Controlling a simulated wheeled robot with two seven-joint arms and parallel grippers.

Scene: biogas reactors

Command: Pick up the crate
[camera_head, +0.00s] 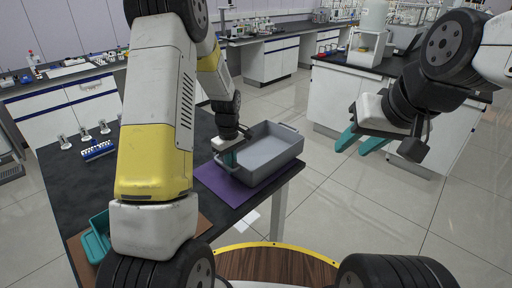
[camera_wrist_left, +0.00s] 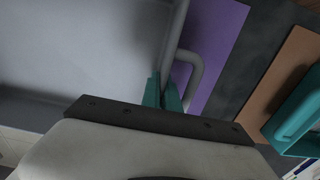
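The grey crate (camera_head: 268,154) stands upright on a purple mat (camera_head: 222,186) at the right end of the dark table. It also fills the upper left of the left wrist view (camera_wrist_left: 80,50). My left gripper (camera_head: 229,158) is at the crate's left end. In the left wrist view its teal fingers (camera_wrist_left: 163,92) sit close together on either side of the crate's rim, beside the curved handle. The lower fingertips are partly hidden by the gripper body. My right gripper (camera_head: 361,141) is open and empty, raised in the air right of the crate.
A teal container (camera_head: 97,240) is on a brown mat at the table's near left, partly behind my left arm. A blue rack (camera_head: 98,150) and small white items stand at the table's far left. A white bench (camera_head: 335,100) is behind; open floor lies right.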

